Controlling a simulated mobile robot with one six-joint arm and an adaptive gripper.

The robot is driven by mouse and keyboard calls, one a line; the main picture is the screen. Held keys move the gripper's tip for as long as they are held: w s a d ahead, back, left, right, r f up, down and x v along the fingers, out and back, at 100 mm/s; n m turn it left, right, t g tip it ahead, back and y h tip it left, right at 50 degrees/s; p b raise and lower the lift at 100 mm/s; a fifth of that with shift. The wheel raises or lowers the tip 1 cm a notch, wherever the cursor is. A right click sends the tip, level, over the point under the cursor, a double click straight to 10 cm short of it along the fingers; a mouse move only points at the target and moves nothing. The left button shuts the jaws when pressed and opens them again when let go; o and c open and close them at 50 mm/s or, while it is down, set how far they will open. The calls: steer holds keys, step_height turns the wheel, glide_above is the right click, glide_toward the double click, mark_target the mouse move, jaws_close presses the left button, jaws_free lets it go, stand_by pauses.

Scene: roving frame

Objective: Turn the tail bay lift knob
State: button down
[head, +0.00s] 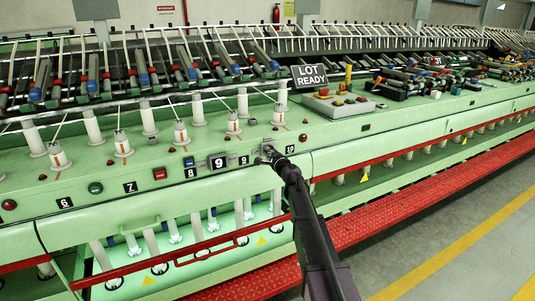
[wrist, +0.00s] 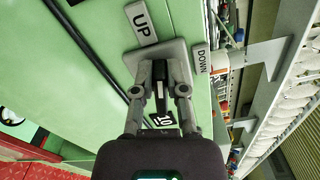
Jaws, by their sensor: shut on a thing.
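How far the knob is turned cannot be told. In the head view my gripper (head: 268,157) reaches the panel's front edge between the number 9 and 10 labels. A black 10 label (wrist: 164,120) shows between the fingers in the wrist view.
The long green spinning machine (head: 110,205) runs across the view, with white bobbins (head: 92,126) and a LOT READY sign (head: 310,76) above a button box (head: 338,104). A red step (head: 380,195) lies along its front. The grey floor (head: 470,240) at right is clear.

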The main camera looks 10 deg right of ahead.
steer(key=shift+f+n, duration=0.25)
steer(key=shift+n, duration=1.25)
steer(key=c, duration=0.7)
jaws_free()
steer(key=shift+v, duration=6.05)
